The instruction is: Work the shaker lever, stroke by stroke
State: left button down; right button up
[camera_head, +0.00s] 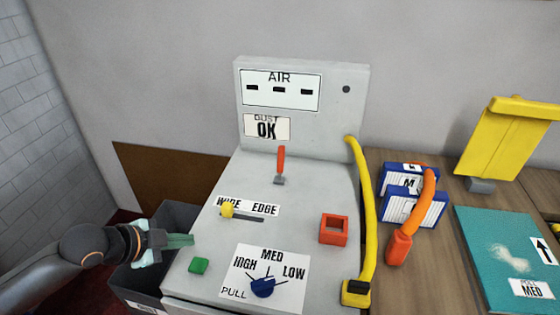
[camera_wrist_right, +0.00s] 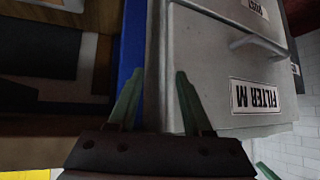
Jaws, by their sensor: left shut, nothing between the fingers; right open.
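A lever with a red grip (camera_head: 281,160) stands upright near the back of the grey machine's sloping top (camera_head: 300,190); I see no label naming it as the shaker lever. My left gripper (camera_head: 192,240) is at the machine's left edge, green fingers shut and empty, apart from the lever and to its lower left. In the right wrist view my right gripper (camera_wrist_right: 159,98) is open and empty. Its green fingers are in front of a grey cabinet (camera_wrist_right: 205,70) with a handle (camera_wrist_right: 258,45) and a "FILTER M" label (camera_wrist_right: 255,96).
The top also carries a yellow slider knob (camera_head: 227,209), a green button (camera_head: 198,265), a blue dial (camera_head: 262,288) and a red square frame (camera_head: 334,229). A yellow hose (camera_head: 366,210) runs down the right side. A dark bin (camera_head: 140,283) is at left.

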dwell(0.8)
grip_shut()
dwell(1.6)
